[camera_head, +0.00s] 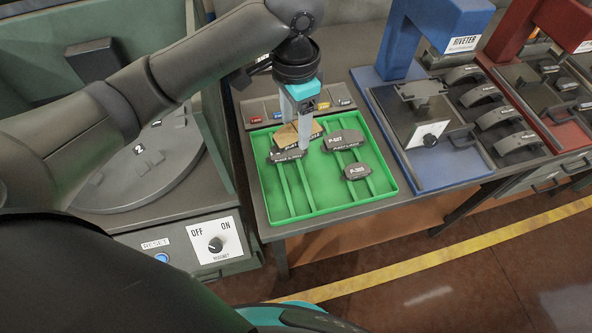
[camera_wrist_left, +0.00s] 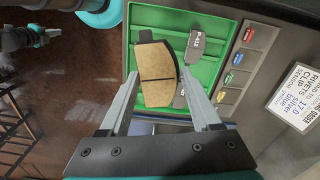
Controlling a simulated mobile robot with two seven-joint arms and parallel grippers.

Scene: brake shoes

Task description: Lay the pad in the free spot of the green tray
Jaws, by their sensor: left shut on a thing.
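My left gripper (camera_head: 301,140) is over the green tray (camera_head: 322,201) and is shut on a tan-faced pad (camera_head: 314,130). In the left wrist view the pad (camera_wrist_left: 155,66) sits between the two fingers with its tan face toward the camera. The tray has raised rails. The lower left of the tray is bare. I cannot tell whether the held pad touches anything.
A strip of small coloured parts (camera_head: 292,111) lies behind the tray. A blue riveter (camera_head: 408,43) stands to the right, with several curved shoes (camera_head: 477,95) and a red press (camera_head: 540,22) beyond. A green machine with a round table (camera_head: 130,180) is at left.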

